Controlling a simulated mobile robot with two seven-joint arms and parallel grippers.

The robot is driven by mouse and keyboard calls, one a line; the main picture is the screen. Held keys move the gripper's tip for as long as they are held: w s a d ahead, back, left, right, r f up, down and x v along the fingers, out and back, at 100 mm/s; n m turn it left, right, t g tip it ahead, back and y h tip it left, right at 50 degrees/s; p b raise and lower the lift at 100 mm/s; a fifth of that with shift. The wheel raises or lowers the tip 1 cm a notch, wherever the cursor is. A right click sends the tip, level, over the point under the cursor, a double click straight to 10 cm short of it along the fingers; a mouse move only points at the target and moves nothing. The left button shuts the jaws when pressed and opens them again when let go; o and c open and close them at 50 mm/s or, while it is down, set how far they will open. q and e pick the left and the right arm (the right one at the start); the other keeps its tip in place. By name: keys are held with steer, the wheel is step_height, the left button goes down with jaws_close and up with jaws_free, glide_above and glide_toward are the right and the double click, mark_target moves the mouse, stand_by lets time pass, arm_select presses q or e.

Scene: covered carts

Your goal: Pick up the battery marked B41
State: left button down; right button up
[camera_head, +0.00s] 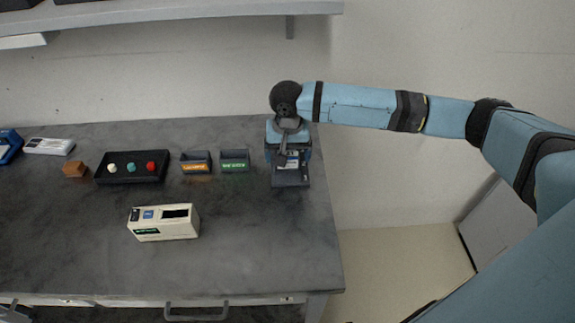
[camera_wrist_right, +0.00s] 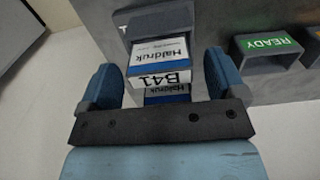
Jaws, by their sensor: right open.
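My right gripper (camera_wrist_right: 162,78) is open, with one blue finger pad on each side of a grey battery (camera_wrist_right: 160,60) with a white label reading Haldruk and B41. I cannot tell whether the pads touch it. A second Haldruk label (camera_wrist_right: 167,95) shows just behind the gripper's dark crossbar, partly hidden. In the head view my right gripper (camera_head: 288,150) points down over a dark holder (camera_head: 291,182) at the table's right end. A small white label (camera_head: 293,160) shows there, mostly covered by the gripper. My left gripper is not in view.
Left of the holder stand a green-labelled READY bin (camera_head: 235,161) and an orange-labelled bin (camera_head: 196,162). Further left are a button box (camera_head: 131,175) and an orange block (camera_head: 75,169). A cream device (camera_head: 163,222) stands in front. The table's (camera_head: 265,250) front right is clear.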

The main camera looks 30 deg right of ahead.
steer(key=shift+f, duration=0.85)
steer(key=c, duration=1.1)
steer(key=shift+r, duration=0.1)
